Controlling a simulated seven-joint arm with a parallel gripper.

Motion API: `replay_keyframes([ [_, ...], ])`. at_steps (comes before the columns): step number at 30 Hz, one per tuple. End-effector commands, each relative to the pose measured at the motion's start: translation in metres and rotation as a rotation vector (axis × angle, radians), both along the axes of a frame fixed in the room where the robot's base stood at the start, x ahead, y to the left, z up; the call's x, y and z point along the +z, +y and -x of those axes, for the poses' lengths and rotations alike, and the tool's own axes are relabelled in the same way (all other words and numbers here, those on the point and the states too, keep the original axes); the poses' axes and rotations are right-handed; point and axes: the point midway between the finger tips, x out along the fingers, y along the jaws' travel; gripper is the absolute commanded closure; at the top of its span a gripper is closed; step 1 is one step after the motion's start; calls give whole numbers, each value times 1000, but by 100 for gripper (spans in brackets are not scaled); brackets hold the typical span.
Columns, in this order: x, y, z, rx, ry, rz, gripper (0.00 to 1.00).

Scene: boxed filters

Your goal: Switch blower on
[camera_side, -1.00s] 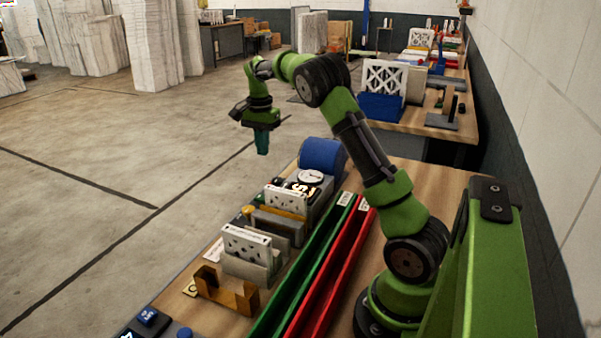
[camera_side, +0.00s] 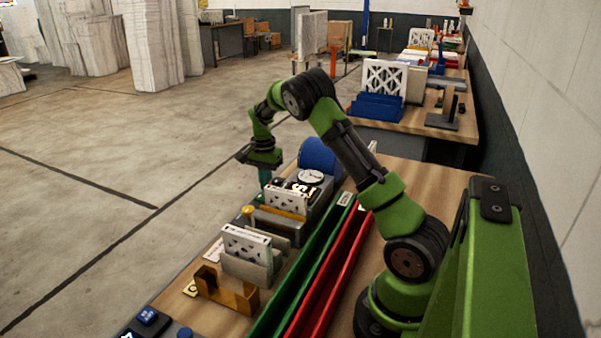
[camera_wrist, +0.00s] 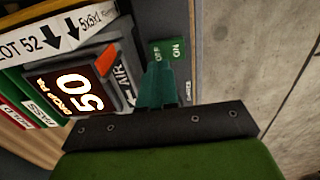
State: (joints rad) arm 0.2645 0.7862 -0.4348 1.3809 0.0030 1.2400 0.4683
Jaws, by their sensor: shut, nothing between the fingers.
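A small green switch (camera_wrist: 168,49) with OFF and ON lettering shows in the wrist view on the dark edge of the unit. My gripper (camera_side: 265,180) is low at the unit's left side. In the wrist view my teal fingers (camera_wrist: 164,84) are shut and empty, just below the switch and overlapping its lower edge. I cannot tell whether they touch it.
A lit display (camera_wrist: 86,90) reading 50 and an AIR arrow label lie left of my fingers. White filters (camera_side: 247,243) stand in grey holders, beside green (camera_side: 300,270) and red (camera_side: 335,270) channels. Bare floor (camera_wrist: 245,60) lies past the bench edge.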

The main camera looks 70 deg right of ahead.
Motion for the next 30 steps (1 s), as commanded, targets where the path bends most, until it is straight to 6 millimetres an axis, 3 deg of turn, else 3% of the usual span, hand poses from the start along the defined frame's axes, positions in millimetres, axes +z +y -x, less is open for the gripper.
replay_keyframes([
  [6, -22, 0, 0, -1, 1, -1, 100],
  [30, -40, 0, 9, 0, 9, -1, 100],
])
